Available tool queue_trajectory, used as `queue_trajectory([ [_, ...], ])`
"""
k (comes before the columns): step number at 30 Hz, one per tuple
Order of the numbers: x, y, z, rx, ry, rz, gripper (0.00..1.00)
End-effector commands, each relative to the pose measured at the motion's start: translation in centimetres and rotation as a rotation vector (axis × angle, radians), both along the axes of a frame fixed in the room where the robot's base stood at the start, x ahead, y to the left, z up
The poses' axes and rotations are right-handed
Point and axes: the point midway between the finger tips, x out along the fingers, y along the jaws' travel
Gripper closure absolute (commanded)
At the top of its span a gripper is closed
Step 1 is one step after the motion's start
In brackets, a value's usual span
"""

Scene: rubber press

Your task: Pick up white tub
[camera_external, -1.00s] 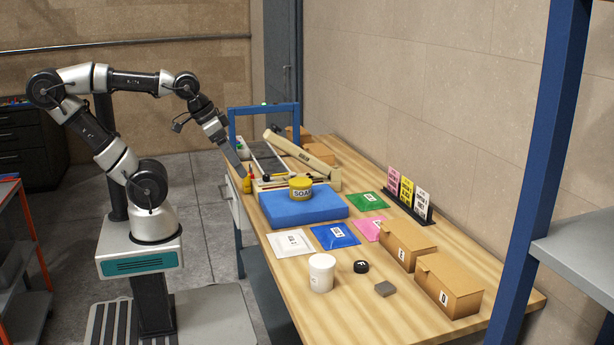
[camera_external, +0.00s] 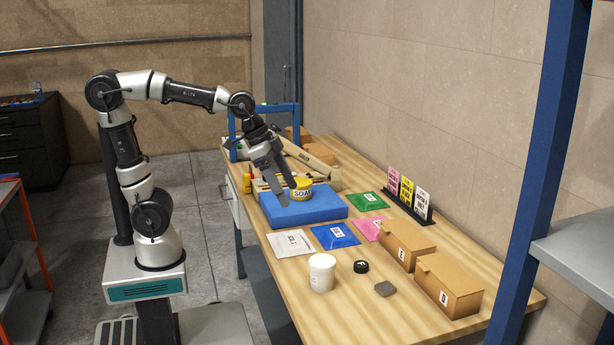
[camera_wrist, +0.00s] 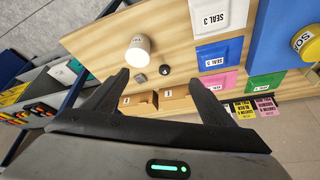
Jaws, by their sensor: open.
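The white tub (camera_external: 321,273) stands upright on the near part of the wooden table, with nothing touching it. It also shows in the wrist view (camera_wrist: 138,50), above and between my fingers in the picture. My gripper (camera_external: 281,190) is open and empty. In the external view it appears over the blue block, beside the yellow soap tin, well behind the tub. In the wrist view my two fingers (camera_wrist: 160,92) are spread wide apart, with the tub some way beyond them.
A blue block (camera_external: 310,210) bears a yellow soap tin (camera_external: 301,189). A black round piece (camera_external: 361,267), a grey block (camera_external: 385,289) and cardboard boxes (camera_external: 447,285) stand right of the tub. The table's left front edge is close.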

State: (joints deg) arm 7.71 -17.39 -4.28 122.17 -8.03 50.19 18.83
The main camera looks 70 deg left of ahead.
Motion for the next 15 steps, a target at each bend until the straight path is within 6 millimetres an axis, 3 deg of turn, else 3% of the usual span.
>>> queue_trajectory([
  [1, 1.4, -1.9, -2.5, 0.000, 0.010, -0.062, 0.23],
  [3, 2.2, -4.2, -4.2, 0.001, 0.028, -0.149, 0.23],
  [6, 2.0, -5.9, -5.1, 0.004, 0.052, -0.222, 0.23],
  [15, 2.2, -6.5, -6.0, 0.007, 0.063, -0.244, 0.23],
])
